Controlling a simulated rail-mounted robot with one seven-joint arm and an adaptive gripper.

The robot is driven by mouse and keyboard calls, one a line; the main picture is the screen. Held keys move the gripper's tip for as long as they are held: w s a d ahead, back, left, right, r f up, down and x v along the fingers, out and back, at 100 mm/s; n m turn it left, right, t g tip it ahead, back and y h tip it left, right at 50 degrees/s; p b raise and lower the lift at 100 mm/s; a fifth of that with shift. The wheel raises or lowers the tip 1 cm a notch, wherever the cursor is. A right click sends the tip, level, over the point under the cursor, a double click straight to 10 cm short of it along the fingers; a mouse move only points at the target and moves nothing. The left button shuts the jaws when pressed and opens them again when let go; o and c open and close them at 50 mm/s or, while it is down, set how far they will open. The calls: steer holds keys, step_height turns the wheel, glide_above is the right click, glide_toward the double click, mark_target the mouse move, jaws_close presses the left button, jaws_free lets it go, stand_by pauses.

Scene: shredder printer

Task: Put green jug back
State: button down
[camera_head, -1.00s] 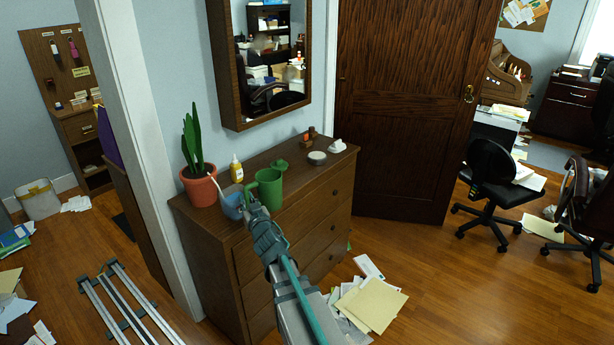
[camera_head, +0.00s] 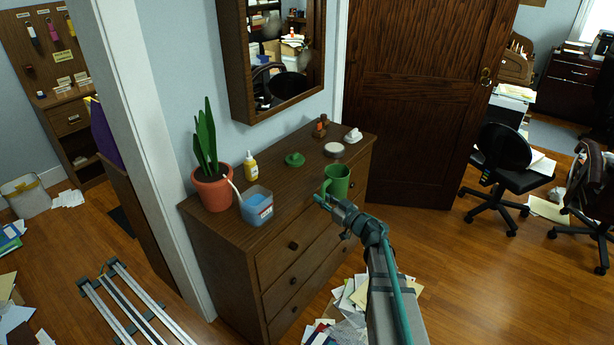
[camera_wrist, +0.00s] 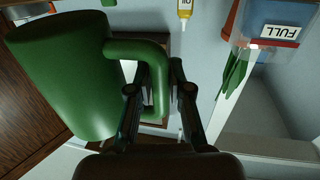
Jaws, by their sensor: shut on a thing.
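The green jug (camera_head: 337,183) is at the front right of the brown dresser top, upright in the head view. Its handle faces left, towards my gripper (camera_head: 324,200). In the wrist view the jug's body (camera_wrist: 62,75) fills the left side, and my gripper (camera_wrist: 158,90) is shut on its handle (camera_wrist: 150,50). Whether the jug's base touches the dresser top is hard to tell. A green lid-like piece (camera_head: 294,159) lies on the dresser behind the jug.
On the dresser (camera_head: 225,226) stand a potted plant (camera_head: 212,190), a yellow bottle (camera_head: 250,166), a blue container (camera_head: 256,206) marked FULL in the wrist view, a round white dish (camera_head: 334,149) and a white object (camera_head: 352,135). Papers litter the floor below.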

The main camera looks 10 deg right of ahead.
steer(key=p+x, duration=0.4)
steer(key=x, duration=1.3)
steer(key=shift+w+a+r, duration=0.2)
steer(key=shift+w+a, duration=0.05)
steer(key=shift+a, duration=0.1)
steer(key=shift+f, duration=0.1)
steer(key=shift+s+f, duration=0.1)
steer(key=shift+f, duration=0.15)
steer(key=c, duration=1.1)
jaws_free()
steer(key=shift+r, duration=0.1)
